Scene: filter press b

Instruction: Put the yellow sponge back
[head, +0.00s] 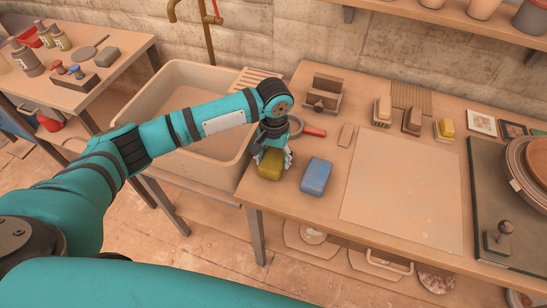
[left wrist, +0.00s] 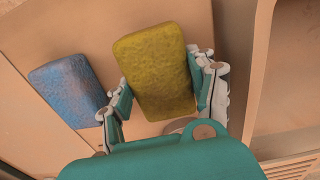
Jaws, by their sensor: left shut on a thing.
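My left gripper (head: 273,148) is at the left end of the table, by the sink. It is shut on the yellow sponge (head: 270,165). In the left wrist view the yellow sponge (left wrist: 154,68) sits between the two fingers of the left gripper (left wrist: 165,100), one on each long side. I cannot tell whether the sponge touches the tabletop. A blue sponge (head: 316,176) lies on the table just to the right, apart from the yellow one; it also shows in the left wrist view (left wrist: 68,90). My right gripper is in neither view.
The sink (head: 184,84) is left of the table (head: 262,208). A pale board (head: 405,190) lies right of the blue sponge. Behind stand a brown wooden block holder (head: 324,94), a red-handled tool (head: 314,131) and several brushes (head: 382,110). A dark green board (head: 490,215) is at the right.

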